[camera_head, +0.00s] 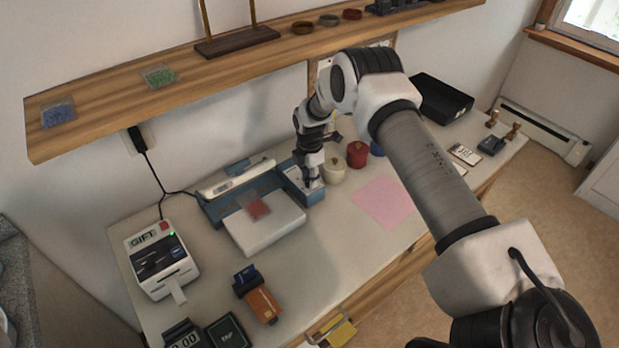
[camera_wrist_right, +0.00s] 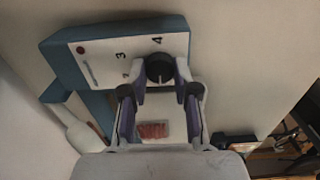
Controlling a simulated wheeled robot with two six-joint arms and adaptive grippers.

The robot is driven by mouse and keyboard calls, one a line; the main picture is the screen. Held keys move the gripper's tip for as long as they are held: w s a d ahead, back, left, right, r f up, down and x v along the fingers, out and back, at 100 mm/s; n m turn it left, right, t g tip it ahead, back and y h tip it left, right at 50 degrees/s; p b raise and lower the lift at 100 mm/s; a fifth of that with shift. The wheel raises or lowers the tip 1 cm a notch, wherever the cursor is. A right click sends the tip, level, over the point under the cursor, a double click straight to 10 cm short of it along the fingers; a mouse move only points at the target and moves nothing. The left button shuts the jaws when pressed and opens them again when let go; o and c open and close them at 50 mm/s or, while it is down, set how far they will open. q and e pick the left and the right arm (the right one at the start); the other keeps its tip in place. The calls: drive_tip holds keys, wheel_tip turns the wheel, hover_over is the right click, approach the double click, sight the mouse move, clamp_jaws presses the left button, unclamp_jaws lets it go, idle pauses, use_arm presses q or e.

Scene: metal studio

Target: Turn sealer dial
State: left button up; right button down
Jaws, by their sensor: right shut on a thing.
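The heat sealer is blue and white, with a white sealing arm (camera_head: 236,178) and a white platform (camera_head: 262,232) in the head view. Its control box has a white panel (camera_wrist_right: 108,62) with printed numbers, 3 and 4 among them, and a red spot at left. The black round dial (camera_wrist_right: 159,68) with a light pointer mark sits on this panel. My right gripper (camera_head: 311,183) reaches down to the box, its fingers (camera_wrist_right: 161,88) closed around the dial in the wrist view. The fingers partly hide the panel's lower part. My left gripper is not in view.
A clear bag with red contents (camera_head: 258,208) lies on the platform. Cream and red round containers (camera_head: 357,154) stand right of the sealer. A pink sheet (camera_head: 384,202) lies nearby. A wooden shelf (camera_head: 215,78) hangs above.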

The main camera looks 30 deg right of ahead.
drive_tip(key=shift+s+f+m+b, duration=0.15)
drive_tip(key=shift+f+m+b, duration=0.2)
drive_tip(key=shift+m+b, duration=0.65)
drive_tip(key=shift+m, duration=1.1)
drive_tip(key=m+b, duration=0.1)
drive_tip(key=m, duration=0.1)
drive_tip(key=shift+m, duration=0.3)
drive_tip(key=m, duration=0.3)
drive_tip(key=shift+m+b, duration=0.3)
drive_tip(key=shift+b, duration=0.1)
drive_tip(key=m, duration=0.6)
drive_tip(key=shift+s, duration=0.1)
drive_tip(key=m, duration=0.6)
drive_tip(key=shift+m, duration=0.4)
